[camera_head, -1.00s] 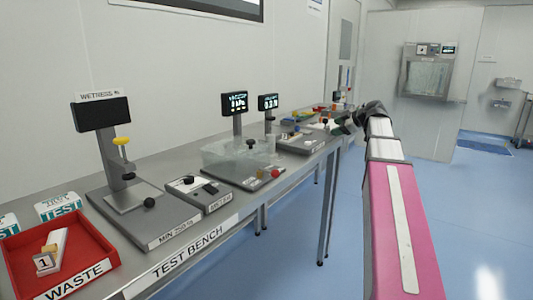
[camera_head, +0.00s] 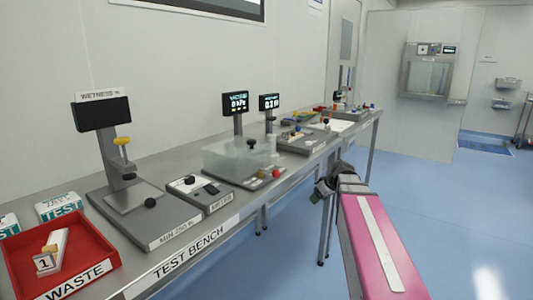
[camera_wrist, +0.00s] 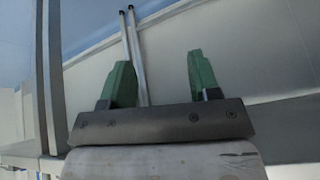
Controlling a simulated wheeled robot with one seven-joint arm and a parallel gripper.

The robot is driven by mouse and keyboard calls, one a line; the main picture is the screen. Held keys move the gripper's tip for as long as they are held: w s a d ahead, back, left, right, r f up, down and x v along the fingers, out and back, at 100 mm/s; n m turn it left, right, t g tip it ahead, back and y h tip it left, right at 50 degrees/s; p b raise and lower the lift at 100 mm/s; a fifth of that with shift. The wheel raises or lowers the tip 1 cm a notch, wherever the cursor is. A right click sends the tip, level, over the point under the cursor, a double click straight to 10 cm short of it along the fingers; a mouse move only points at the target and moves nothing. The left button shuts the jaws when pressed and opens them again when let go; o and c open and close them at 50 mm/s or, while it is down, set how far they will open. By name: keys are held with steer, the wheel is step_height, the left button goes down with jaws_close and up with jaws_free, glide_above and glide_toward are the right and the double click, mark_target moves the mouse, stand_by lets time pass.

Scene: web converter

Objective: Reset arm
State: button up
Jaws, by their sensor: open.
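My gripper shows in the wrist view (camera_wrist: 160,80) with its two green fingers apart and nothing between them. Beyond the fingers are a pale wall surface and two thin metal legs or rods. In the head view my pink and white arm reaches up from the lower right, and its dark wrist end is beside the front edge of the test bench (camera_head: 190,262), below the level of its top. The gripper's fingers are hidden or too small to make out there.
On the bench are a red waste tray (camera_head: 105,262) with a numbered item, a wetness tester (camera_head: 101,114), a clear box (camera_head: 240,160) and several instruments. The blue floor right of my arm is clear. A wall-mounted cabinet (camera_head: 428,75) is at the back right.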

steer(key=s+a+f+m+g+h, duration=0.1)
steer(key=s+f+m+g+h, duration=0.1)
steer(key=s+f, duration=0.6)
steer(key=s+a+f+m+g+h, duration=0.2)
steer(key=s+f+m, duration=0.3)
steer(key=s+f, duration=0.4)
steer(key=shift+s+a+f+h, duration=0.15)
steer(key=shift+s+f+h, duration=0.15)
steer(key=shift+f, duration=0.4)
